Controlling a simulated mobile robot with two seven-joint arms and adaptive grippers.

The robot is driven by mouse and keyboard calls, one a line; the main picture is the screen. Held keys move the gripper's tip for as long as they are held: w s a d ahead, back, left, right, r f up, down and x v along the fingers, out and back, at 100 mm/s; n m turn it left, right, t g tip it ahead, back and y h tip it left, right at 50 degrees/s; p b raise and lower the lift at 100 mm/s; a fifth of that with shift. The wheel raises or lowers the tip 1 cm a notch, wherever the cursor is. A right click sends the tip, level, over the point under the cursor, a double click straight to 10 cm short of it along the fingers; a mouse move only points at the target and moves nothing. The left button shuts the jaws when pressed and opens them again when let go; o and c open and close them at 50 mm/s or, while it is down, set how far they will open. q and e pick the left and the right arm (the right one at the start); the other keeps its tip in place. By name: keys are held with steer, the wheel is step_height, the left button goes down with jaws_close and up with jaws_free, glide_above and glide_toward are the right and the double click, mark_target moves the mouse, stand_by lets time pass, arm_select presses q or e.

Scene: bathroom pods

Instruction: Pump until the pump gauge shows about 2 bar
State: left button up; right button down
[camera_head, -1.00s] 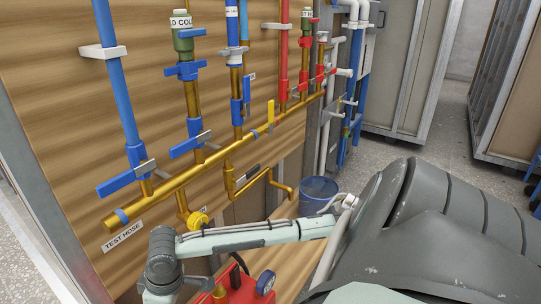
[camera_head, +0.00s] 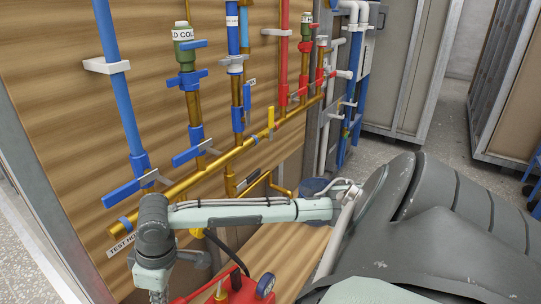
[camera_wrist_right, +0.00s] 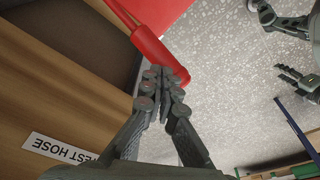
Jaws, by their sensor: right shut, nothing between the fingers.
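The red pump (camera_head: 238,291) stands at the bottom of the head view, partly cut off by the frame. Its round gauge (camera_head: 265,285) has a dark rim and a blue-grey face; the reading is too small to tell. In the right wrist view a red bar, which looks like the pump handle (camera_wrist_right: 154,52), runs from the top down to the fingertips. My right gripper (camera_wrist_right: 164,78) is shut and empty, its tips over the bar's end; I cannot tell if they touch. My left gripper (camera_wrist_right: 276,42) shows at the right edge of that view, fingers apart, away from the bar.
A brass manifold (camera_head: 190,178) with blue-handled valves and coloured pipes runs along the wooden wall. The TEST HOSE label (camera_wrist_right: 58,148) is near my right gripper. Speckled floor (camera_wrist_right: 225,70) is open right of the bar.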

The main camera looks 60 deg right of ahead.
steer(key=shift+r, duration=0.2)
step_height(320, 180, down, 6)
steer(key=shift+r, duration=3.05)
